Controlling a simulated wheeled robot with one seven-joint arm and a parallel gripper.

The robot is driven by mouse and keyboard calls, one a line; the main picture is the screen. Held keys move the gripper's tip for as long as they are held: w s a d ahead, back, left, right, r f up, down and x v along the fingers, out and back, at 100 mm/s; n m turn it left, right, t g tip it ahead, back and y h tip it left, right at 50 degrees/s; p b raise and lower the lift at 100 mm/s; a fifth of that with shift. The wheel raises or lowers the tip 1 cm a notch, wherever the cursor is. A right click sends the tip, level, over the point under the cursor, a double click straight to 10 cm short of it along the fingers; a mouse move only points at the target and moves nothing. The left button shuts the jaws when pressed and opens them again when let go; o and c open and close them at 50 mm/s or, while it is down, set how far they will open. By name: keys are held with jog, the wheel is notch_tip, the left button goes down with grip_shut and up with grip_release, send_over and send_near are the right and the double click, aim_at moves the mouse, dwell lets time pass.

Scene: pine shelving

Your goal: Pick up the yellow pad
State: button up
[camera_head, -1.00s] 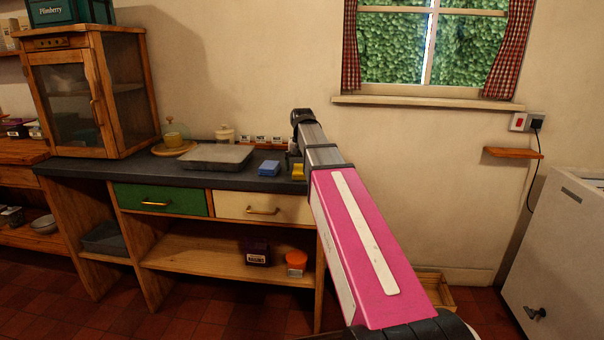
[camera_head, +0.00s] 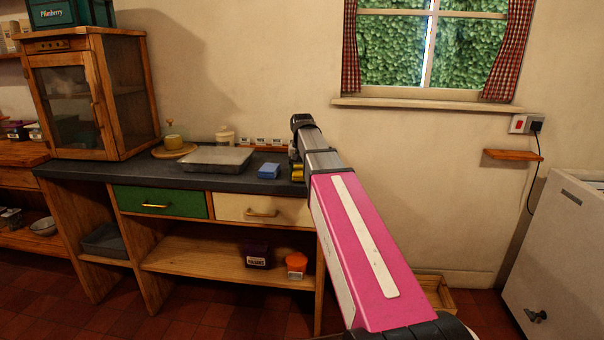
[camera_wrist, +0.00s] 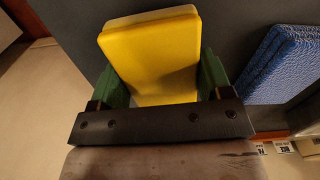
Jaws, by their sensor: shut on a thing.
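The yellow pad (camera_wrist: 152,60) sits between the two green fingers of my gripper (camera_wrist: 160,80) in the wrist view, and the gripper is shut on it. In the head view the pad (camera_head: 298,170) shows only as a small yellow patch at the right end of the dark counter (camera_head: 100,168), partly hidden by my arm. My gripper (camera_head: 297,160) is mostly hidden there too. I cannot tell whether the pad touches the counter.
A blue pad (camera_head: 268,170) lies just left of the yellow one; it shows at the right of the wrist view (camera_wrist: 285,65). A grey tray (camera_head: 215,158), a lidded jar (camera_head: 224,136) and small labelled items (camera_head: 262,142) stand on the counter. A window ledge (camera_head: 425,104) is above.

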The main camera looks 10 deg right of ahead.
aim_at(302, 169)
jog(key=shift+r, duration=0.45)
notch_tip(302, 169, up, 3)
jog(key=shift+f, duration=0.2)
jog(key=s+a+r, duration=0.7)
jog(key=s+a, duration=0.1)
jog(key=shift+a, duration=0.25)
